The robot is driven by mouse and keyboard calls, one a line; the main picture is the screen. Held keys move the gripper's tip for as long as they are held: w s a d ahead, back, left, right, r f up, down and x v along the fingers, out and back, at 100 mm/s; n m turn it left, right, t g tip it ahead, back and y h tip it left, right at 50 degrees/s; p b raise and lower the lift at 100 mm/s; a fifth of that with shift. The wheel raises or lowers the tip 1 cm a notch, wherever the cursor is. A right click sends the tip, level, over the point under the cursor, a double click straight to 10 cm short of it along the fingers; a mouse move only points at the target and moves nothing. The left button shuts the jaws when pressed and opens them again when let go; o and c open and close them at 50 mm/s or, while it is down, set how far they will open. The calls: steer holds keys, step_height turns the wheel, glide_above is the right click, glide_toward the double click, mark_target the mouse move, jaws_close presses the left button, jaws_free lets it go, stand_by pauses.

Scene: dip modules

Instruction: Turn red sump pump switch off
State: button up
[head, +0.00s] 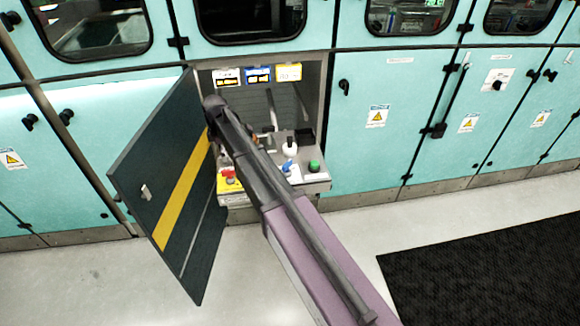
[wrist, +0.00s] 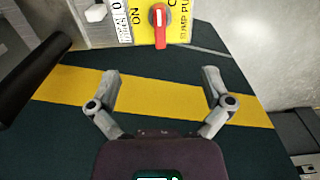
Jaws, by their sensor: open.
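The red sump pump switch (wrist: 160,28) is a red lever on a round grey base, set on a yellow plate (wrist: 180,32) at the top of the wrist view. The plate reads "ON" left of the lever, with cut-off "SUMP PU" lettering at right. The lever lies along the picture's vertical. My gripper (wrist: 160,78) is open and empty, its fingers spread below the lever and apart from it in the picture. In the head view the yellow plate (head: 230,185) shows at the recess's lower left; my arm covers part of that area, and the fingertips are not clear there.
An open dark door (head: 165,180) with a yellow stripe stands left of my arm. The recess shelf holds a green button (head: 314,166), a blue switch (head: 287,166) and a white-knobbed lever (head: 290,147). Teal cabinets surround it. A black mat (head: 480,270) lies on the floor at right.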

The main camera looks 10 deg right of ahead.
steer(key=shift+r+p, duration=2.05)
steer(key=shift+r, duration=0.35)
steer(key=s+d+m, duration=1.3)
steer(key=s+d, duration=0.6)
steer(key=shift+s+d+r+m+p, duration=0.2)
steer(key=shift+s+r+m+p, duration=0.05)
steer(key=shift+r+m+p, duration=0.15)
steer(key=s+d+m, duration=0.3)
steer(key=s, duration=0.3)
steer(key=shift+d+r+m, duration=0.15)
steer(key=shift+d+m, duration=0.05)
steer(key=shift+m, duration=0.2)
